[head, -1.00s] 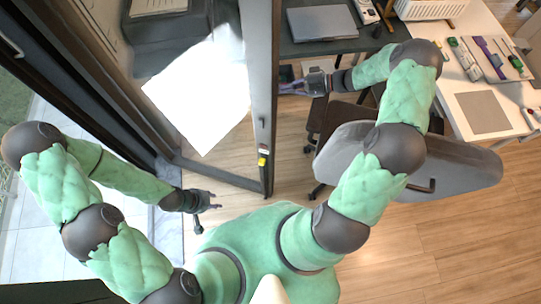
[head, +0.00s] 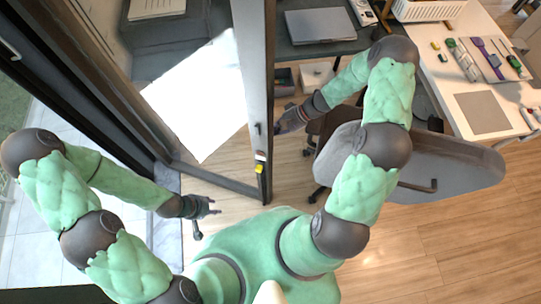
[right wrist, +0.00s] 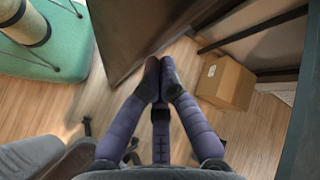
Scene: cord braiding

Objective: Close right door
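The right door (head: 257,95) is a tall glass panel with a dark frame, standing open at an angle left of centre in the head view. It has a small yellow tag low on its edge. My right gripper (head: 283,124) is just to the right of the door's edge. In the right wrist view, its fingertips (right wrist: 160,75) are together beside a dark panel (right wrist: 135,35); whether they touch it I cannot tell. Nothing shows between them. My left gripper (head: 212,206) is left of the door's lower corner, fingers apart and empty.
A desk with a laptop (head: 320,24) stands behind the door. A grey chair (head: 430,165) is under my right arm. A white table (head: 485,115) with tools is at the right. A cardboard box (right wrist: 225,82) is on the floor. The wooden floor at lower right is clear.

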